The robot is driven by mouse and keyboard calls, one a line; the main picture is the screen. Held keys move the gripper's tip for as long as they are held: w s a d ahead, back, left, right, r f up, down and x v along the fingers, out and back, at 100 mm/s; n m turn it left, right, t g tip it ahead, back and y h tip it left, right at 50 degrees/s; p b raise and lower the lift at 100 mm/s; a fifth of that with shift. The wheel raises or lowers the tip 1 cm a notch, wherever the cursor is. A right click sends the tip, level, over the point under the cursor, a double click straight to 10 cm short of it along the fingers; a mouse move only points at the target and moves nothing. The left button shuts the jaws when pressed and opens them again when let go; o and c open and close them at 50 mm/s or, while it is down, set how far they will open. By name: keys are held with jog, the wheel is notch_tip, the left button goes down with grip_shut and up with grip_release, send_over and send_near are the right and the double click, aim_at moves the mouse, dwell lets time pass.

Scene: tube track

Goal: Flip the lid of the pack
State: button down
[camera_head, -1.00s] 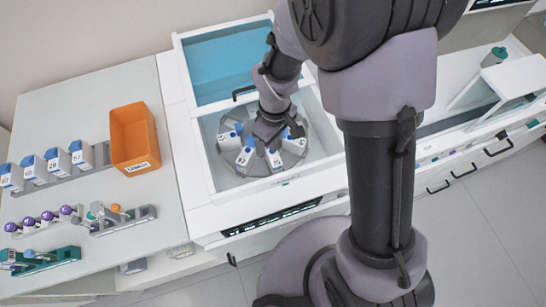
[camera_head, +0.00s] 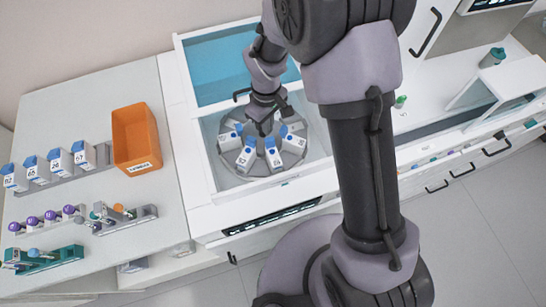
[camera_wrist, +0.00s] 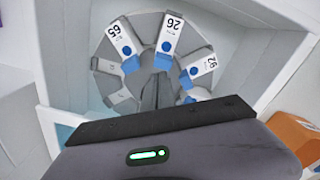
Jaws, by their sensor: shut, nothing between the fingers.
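Several white packs with blue caps sit in the grey round carousel (camera_head: 240,172) inside the open white machine. In the head view, one pack (camera_head: 273,158) lies at the front, just below my gripper (camera_head: 265,130). My gripper (camera_wrist: 157,82) is shut and empty, over the carousel near the caps. Whether it touches a pack cannot be told. My wrist body hides the carousel's near part in the wrist view.
The machine's blue see-through lid (camera_head: 225,68) stands open behind the carousel, and white walls (camera_head: 205,160) surround it. On the left counter are an orange bin (camera_head: 136,138), a rack of several similar packs (camera_head: 58,163) and racks of small tubes (camera_head: 50,217).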

jog(key=shift+w+a, duration=0.2)
jog(key=shift+w, duration=0.5)
jog(key=shift+f, duration=0.1)
jog(key=shift+f+b, duration=1.45)
jog(key=shift+f, duration=0.4)
jog(key=shift+s+r, duration=0.1)
